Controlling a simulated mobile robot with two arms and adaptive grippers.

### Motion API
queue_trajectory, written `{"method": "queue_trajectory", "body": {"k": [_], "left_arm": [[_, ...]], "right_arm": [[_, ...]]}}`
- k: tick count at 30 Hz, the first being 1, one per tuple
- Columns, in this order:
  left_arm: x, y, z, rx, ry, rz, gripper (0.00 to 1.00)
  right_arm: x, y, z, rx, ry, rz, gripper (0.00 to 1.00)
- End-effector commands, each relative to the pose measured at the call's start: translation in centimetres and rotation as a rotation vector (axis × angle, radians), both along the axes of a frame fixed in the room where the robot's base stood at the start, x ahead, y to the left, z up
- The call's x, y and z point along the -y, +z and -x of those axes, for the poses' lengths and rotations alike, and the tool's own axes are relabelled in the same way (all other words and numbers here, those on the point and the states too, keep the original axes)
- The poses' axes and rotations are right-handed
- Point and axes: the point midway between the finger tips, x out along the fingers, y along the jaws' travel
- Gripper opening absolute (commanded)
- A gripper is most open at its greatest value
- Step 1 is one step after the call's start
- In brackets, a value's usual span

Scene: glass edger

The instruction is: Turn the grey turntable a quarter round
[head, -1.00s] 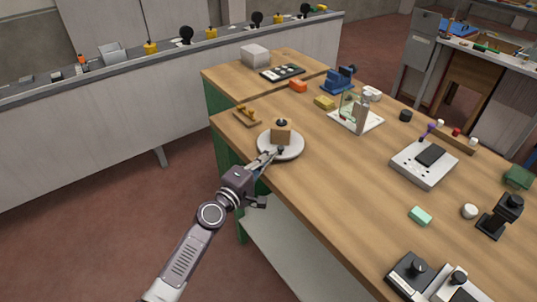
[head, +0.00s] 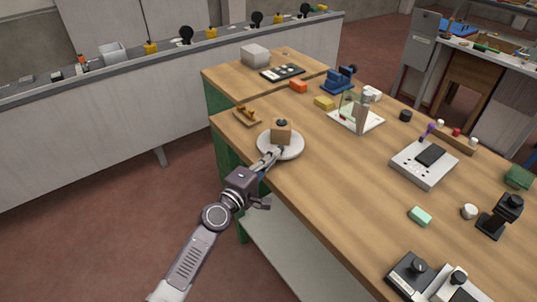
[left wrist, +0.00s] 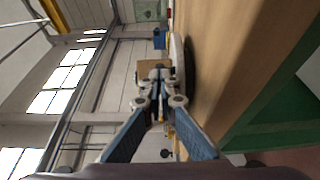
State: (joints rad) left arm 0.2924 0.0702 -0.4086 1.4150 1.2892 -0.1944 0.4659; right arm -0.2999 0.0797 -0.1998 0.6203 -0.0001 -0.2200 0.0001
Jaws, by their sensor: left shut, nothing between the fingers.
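The grey turntable (head: 293,150) is a pale round disc near the left edge of the wooden bench. A tan block (head: 281,138) with a dark knob on top (head: 282,123) stands on it. My left gripper (head: 276,153) reaches in from the left, its fingertips over or against the disc's near rim, close to the block. Whether they touch is hard to tell. Its fingers are shut with nothing between them. In the left wrist view the gripper (left wrist: 158,76) points at the tan block (left wrist: 146,75), with the turntable (left wrist: 178,60) seen edge-on. My right gripper is not in view.
A white base with a glass pane (head: 357,122) stands to the right. The bench area just right of the turntable is clear.

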Motion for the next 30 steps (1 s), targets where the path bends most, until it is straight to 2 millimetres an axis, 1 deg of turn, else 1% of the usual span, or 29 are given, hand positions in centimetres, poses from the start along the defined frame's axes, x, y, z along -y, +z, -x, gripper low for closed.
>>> {"method": "queue_trajectory", "body": {"k": [17,30], "left_arm": [[0.9,0.0,0.2,-0.001,0.000,0.002,0.00],[2.1,0.0,0.4,-0.001,-0.001,0.002,0.00]], "right_arm": [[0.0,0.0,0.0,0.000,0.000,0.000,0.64],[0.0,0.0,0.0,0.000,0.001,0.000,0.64]]}}
